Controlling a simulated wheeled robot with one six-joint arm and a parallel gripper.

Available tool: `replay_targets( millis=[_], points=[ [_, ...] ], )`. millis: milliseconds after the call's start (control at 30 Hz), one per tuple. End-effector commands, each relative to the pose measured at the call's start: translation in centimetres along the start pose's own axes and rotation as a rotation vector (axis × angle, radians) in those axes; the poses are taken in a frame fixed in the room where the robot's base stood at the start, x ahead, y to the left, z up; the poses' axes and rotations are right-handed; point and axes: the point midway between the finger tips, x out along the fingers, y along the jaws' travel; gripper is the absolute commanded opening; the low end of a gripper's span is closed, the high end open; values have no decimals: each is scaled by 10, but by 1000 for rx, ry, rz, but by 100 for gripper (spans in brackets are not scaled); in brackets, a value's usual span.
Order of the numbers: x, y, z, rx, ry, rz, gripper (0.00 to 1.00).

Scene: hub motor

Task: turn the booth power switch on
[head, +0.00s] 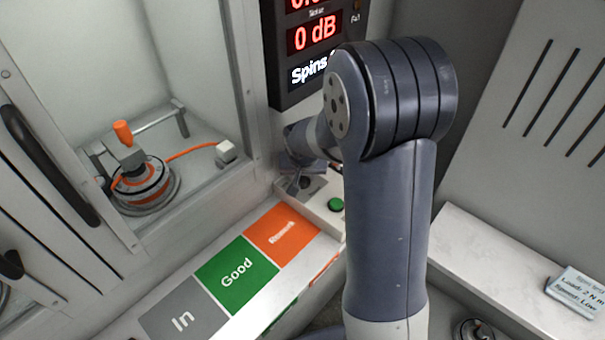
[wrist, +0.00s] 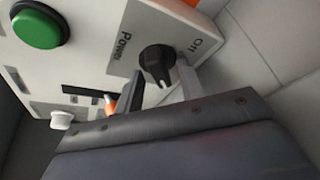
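The booth power switch (wrist: 157,62) is a black rotary knob on a pale panel in the wrist view. "Power" is printed to its left and "Off" to its upper right. Its ridge points towards the bottom of the picture. My gripper (wrist: 160,87) reaches in from below, with a dark finger on the left of the knob and a pale grey finger on the right. The fingers are apart; I cannot tell whether either touches the knob. In the head view my gripper (head: 303,182) is small and low over the control panel, and the knob cannot be made out there.
A green button (wrist: 38,28) sits on the same panel; it also shows in the head view (head: 336,204). A display (head: 312,45) stands behind my arm. The glass booth with the orange motor (head: 143,185) is at left.

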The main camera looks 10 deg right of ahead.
Motion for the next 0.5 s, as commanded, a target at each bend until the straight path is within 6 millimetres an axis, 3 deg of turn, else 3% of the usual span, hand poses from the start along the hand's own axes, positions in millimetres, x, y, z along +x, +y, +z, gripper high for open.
replay_targets(
  millis=[267,500],
  points=[
    [-2,0,0,-1,1,0,37],
    [-30,0,-1,-1,5,-1,37]
  ],
)
